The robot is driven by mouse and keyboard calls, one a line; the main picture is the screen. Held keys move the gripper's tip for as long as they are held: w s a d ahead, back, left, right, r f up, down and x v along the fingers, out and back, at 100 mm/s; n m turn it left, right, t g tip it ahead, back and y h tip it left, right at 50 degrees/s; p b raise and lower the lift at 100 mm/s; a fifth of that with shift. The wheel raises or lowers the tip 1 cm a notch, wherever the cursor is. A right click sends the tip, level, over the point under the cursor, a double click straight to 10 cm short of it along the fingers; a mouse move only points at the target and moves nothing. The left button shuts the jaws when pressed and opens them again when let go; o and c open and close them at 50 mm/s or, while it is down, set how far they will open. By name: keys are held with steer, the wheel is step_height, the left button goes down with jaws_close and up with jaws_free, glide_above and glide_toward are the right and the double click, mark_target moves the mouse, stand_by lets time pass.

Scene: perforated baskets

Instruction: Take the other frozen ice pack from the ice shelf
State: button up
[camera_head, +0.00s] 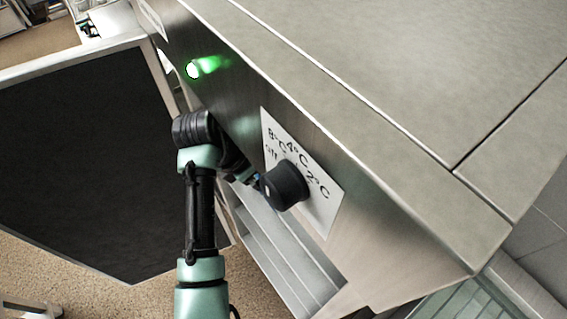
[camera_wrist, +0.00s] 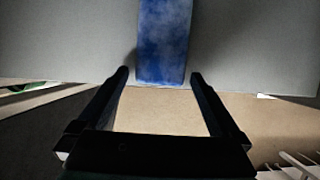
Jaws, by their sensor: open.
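A blue ice pack (camera_wrist: 165,40) with a mottled, frosty surface lies on the grey ice shelf (camera_wrist: 60,45) in the wrist view. Its near end reaches the shelf's front edge, and its far end runs out of the picture. My gripper (camera_wrist: 160,75) is open, with one fingertip on each side of the pack's near end. I cannot tell whether either finger touches it. In the head view my arm reaches into the front of a metal cooling unit (camera_head: 400,105), and the pack and my fingertips are hidden.
A black knob (camera_head: 284,185) on a temperature label (camera_head: 323,203) sticks out close to my arm. A green light (camera_head: 194,69) glows on the front panel. A dark open door panel (camera_head: 80,160) stands left of my arm. The brown floor (camera_wrist: 160,110) shows below the shelf.

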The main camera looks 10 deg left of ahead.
steer(key=shift+f, duration=0.15)
steer(key=c, duration=1.4)
steer(key=shift+c, duration=0.4)
steer(key=shift+r+b, duration=0.2)
steer(key=shift+b, duration=0.45)
